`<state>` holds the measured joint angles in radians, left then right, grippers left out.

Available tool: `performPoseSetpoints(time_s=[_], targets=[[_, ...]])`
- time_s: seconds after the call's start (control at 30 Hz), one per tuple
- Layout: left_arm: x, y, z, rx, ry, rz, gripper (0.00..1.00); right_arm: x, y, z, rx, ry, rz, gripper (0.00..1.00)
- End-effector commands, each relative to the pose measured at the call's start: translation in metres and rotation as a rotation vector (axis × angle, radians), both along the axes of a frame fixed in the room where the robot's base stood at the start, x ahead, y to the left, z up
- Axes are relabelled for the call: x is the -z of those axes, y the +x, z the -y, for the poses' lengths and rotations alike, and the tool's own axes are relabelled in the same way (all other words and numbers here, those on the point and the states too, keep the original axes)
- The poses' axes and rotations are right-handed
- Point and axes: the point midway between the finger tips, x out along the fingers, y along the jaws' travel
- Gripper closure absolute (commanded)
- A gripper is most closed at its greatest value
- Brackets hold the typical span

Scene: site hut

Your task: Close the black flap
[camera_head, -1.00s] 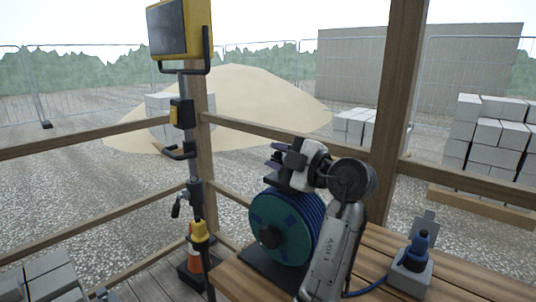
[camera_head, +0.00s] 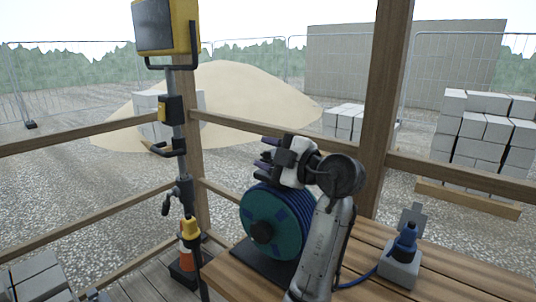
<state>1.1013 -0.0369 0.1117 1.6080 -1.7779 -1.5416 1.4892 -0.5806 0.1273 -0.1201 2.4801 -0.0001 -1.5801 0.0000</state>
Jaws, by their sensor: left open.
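A small grey flap (camera_head: 411,216) stands upright behind a blue plug (camera_head: 405,240) on a light grey socket box (camera_head: 399,270), which sits on the wooden bench at the right. It looks dark grey rather than clearly black, and I see no other clear flap. My left gripper (camera_head: 266,154) is open, with its dark fingers pointing left. It is above the cable reel, well to the left of the socket box and apart from it. My right gripper is not in view.
A blue-green cable reel (camera_head: 268,226) stands on the wooden bench (camera_head: 455,283), below my left gripper. A blue cable runs to the plug. A yellow lamp on a stand (camera_head: 174,25) is at the left. A wooden post (camera_head: 386,100) and rails stand behind the bench.

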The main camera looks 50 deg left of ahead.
Motion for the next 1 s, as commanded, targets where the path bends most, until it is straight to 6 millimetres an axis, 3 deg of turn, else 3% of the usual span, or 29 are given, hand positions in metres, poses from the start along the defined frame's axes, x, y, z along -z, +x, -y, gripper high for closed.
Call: performPoseSetpoints(time_s=[0.17, 0.7, 1.0], targets=[[-0.001, 0.003, 0.014, 0.003, 0.001, 0.000, 0.57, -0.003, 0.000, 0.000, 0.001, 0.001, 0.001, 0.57], [-0.001, 0.022, 0.111, 0.003, -0.001, -0.001, 0.57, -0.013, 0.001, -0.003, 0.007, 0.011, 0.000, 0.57], [0.000, 0.026, 0.134, 0.002, -0.001, -0.001, 0.57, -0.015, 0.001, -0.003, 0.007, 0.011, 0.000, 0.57]])
